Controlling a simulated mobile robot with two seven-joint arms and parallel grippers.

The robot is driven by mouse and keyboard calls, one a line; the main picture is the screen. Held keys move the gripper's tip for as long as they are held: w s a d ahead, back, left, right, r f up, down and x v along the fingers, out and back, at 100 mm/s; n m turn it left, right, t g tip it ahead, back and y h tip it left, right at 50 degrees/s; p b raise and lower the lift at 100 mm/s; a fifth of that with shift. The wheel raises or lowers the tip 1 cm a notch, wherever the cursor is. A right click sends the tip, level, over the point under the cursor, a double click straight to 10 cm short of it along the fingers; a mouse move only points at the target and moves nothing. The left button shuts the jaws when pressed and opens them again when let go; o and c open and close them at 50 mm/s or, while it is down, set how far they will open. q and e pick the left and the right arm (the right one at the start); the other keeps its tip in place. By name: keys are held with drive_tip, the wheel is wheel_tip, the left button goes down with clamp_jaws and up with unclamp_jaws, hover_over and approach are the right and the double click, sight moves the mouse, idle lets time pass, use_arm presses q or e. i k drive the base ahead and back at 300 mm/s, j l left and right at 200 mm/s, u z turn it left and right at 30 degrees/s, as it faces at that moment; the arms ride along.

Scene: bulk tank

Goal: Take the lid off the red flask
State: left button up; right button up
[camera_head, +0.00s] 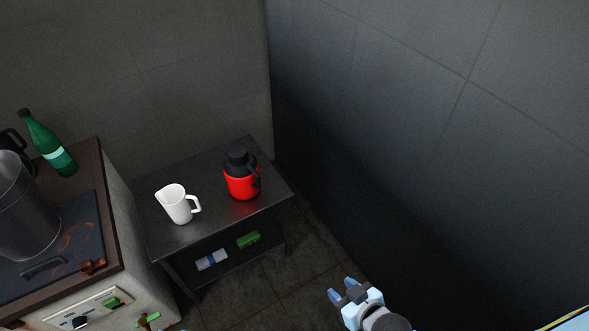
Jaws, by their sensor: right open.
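The red flask (241,185) stands upright on a small dark table (240,217) in the corner. Its black lid (238,158) sits on top, and a black handle is on its right side. My right gripper (341,290) is open and empty. It shows at the bottom, to the right of and nearer than the flask, clear of the table. My left gripper is not in view.
A white jug (178,204) stands left of the flask on the same table. Small items, including a green box (248,240), lie on its lower shelf. At the left, a counter (112,235) holds a green bottle (50,146) and a large metal pot (25,215). Dark walls close the right.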

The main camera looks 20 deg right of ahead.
sight(237, 153)
drive_tip(key=i+z, duration=0.25)
drive_tip(key=z, duration=0.15)
drive_tip(key=i+j+z, duration=0.15)
drive_tip(key=z, duration=0.25)
drive_tip(key=i+j+z, duration=0.25)
drive_tip(key=z, duration=0.15)
drive_tip(key=i, duration=0.1)
